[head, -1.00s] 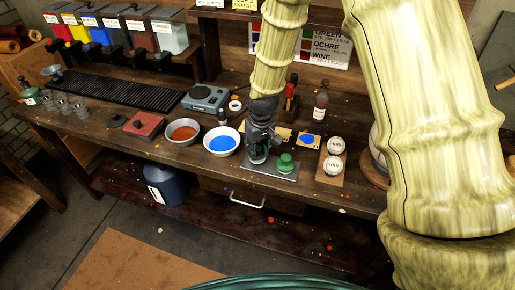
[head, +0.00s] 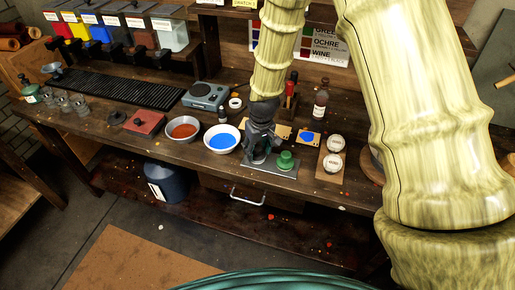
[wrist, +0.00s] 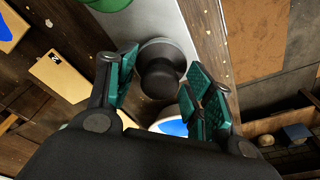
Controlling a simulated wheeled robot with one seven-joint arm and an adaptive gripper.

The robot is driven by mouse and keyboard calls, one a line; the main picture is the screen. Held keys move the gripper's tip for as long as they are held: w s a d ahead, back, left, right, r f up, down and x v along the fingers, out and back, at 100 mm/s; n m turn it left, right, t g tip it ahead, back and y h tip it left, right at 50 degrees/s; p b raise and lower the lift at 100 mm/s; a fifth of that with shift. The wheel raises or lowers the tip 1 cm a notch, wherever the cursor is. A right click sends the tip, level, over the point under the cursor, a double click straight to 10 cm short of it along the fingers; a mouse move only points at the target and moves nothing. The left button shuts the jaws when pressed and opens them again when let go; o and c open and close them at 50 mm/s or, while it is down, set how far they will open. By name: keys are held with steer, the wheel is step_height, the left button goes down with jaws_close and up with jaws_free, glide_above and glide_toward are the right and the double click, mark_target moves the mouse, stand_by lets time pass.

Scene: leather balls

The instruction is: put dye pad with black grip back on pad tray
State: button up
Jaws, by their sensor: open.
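The dye pad with the black grip (wrist: 160,75) sits on the grey metal pad tray (wrist: 175,18), near one end, in the wrist view. It looks upright, with its round knob facing the camera. My gripper (wrist: 155,95) is open, one finger on each side of the knob, with visible gaps. In the head view my gripper (head: 260,158) is low over the left part of the tray (head: 283,173) and mostly hides the black pad. A green-gripped pad (head: 286,160) stands on the tray to its right.
A bowl of blue dye (head: 222,139) stands close left of my gripper, with a red-brown bowl (head: 184,130) beyond. A board with two white balls (head: 333,162) lies to the right. A small blue-marked card (head: 309,138) lies behind. The bench front edge is close.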

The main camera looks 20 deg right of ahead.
mark_target(260, 157)
step_height(260, 157, up, 12)
steer(key=s+b, duration=0.1)
steer(key=b, duration=0.2)
steer(key=shift+s+d, duration=0.15)
steer(key=shift+s, duration=0.2)
stand_by(0.3)
